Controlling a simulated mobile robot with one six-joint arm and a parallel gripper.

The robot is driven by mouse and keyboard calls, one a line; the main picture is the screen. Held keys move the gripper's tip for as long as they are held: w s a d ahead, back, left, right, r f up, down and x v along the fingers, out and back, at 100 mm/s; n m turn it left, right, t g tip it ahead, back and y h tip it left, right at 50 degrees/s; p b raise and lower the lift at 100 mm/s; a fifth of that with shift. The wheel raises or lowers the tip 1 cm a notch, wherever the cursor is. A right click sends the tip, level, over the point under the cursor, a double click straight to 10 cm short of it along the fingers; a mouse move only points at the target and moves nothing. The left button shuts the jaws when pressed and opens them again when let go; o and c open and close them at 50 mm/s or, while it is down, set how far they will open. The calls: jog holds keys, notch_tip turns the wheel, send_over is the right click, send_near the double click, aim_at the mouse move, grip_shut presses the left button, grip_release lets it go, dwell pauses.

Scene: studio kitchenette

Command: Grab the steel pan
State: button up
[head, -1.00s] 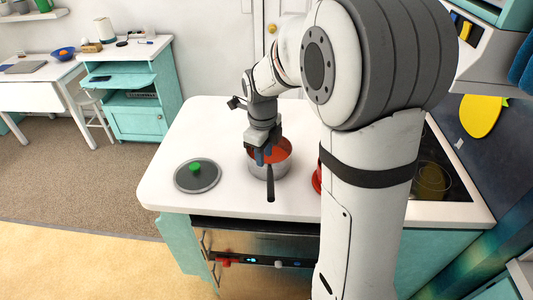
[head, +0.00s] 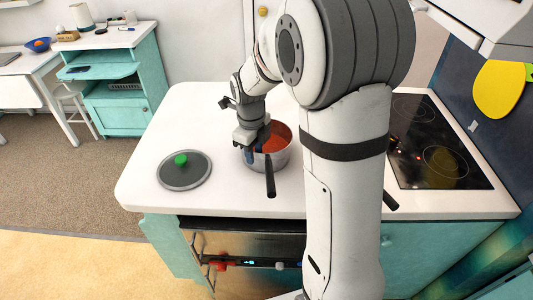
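The steel pan (head: 281,160) stands on the white counter, filled with something orange-red. Its dark handle (head: 270,178) points toward the front edge. My gripper (head: 257,150) is pointed down at the pan's left front side, close to where the handle joins. Its blue-grey fingers overlap the rim in this view. Whether they touch the pan, or are open or shut, is too small to tell.
A round grey lid with a green knob (head: 181,160) lies left of the pan. A dark cooktop (head: 435,150) is at the right. A dark handle (head: 390,201) sticks out from behind my arm, which hides its object. The counter (head: 200,110) is clear behind the lid.

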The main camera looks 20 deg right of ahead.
aim_at(257, 170)
jog(key=f, duration=0.3)
jog(key=f+p, duration=0.1)
jog(key=f, duration=0.1)
jog(key=shift+w+d+f, duration=0.2)
jog(key=shift+d, duration=0.05)
grip_shut()
jog(key=shift+r, duration=0.1)
dwell(1.1)
